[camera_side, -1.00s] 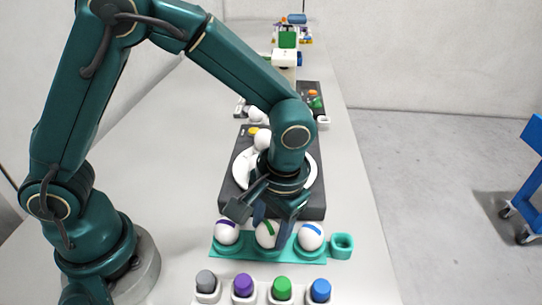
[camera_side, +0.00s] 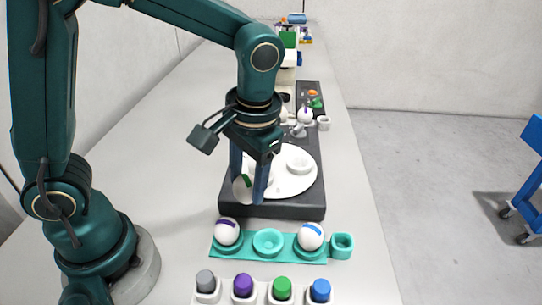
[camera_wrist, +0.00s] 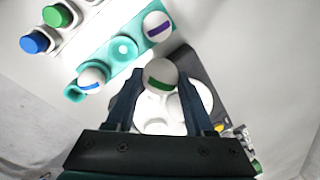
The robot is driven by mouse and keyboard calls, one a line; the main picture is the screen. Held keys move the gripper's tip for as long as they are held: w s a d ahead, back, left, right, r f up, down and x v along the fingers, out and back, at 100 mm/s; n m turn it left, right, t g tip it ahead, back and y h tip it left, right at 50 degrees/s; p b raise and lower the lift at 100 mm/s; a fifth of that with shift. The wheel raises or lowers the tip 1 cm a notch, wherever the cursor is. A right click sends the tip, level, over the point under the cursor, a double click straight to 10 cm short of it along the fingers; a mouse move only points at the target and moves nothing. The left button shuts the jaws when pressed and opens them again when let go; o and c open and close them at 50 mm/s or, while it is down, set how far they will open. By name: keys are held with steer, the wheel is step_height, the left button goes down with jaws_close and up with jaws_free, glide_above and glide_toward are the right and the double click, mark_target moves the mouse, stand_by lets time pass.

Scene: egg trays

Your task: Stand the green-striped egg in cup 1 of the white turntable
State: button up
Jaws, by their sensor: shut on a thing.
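My gripper (camera_side: 250,192) is shut on the white green-striped egg (camera_side: 241,189), which it holds up at the front left of the white turntable. The egg also shows between the fingers in the wrist view (camera_wrist: 159,77). The white turntable (camera_side: 305,181) sits on a dark base (camera_side: 292,211). A raised cup (camera_side: 299,160) shows on its right part; the gripper and egg hide part of the left side. I cannot read any cup numbers. In the wrist view the turntable (camera_wrist: 203,92) lies behind the egg.
The teal tray (camera_side: 252,252) in front holds a purple-striped egg (camera_side: 228,232) at left and a blue-striped egg (camera_side: 311,236) at right; its middle cup (camera_side: 268,241) is empty. Other equipment (camera_side: 287,60) stands farther back.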

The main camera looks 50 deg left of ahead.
steer(key=a+r+m, duration=0.1)
steer(key=a+r, duration=0.3)
steer(key=a, duration=0.2)
steer(key=w+r+m, duration=0.1)
steer(key=w+m, duration=0.1)
steer(key=m, duration=0.1)
steer(key=w+d+r+m+t, duration=0.1)
steer(key=w+m, duration=0.2)
steer(key=m, duration=0.1)
steer(key=w+r+m+h, duration=0.1)
steer(key=w+m, duration=0.2)
steer(key=m, duration=0.1)
steer(key=shift+d+r+t, duration=0.15)
steer(key=shift+d+t, duration=0.1)
steer(key=shift+t, duration=0.05)
steer(key=w+d+m, duration=0.2)
steer(key=w+m, duration=0.4)
steer(key=w, duration=0.1)
steer(key=shift+h, duration=0.3)
steer(key=shift+a+f, duration=0.1)
steer(key=shift+f, duration=4)
steer(key=shift+f, duration=0.6)
steer(key=o, duration=0.9)
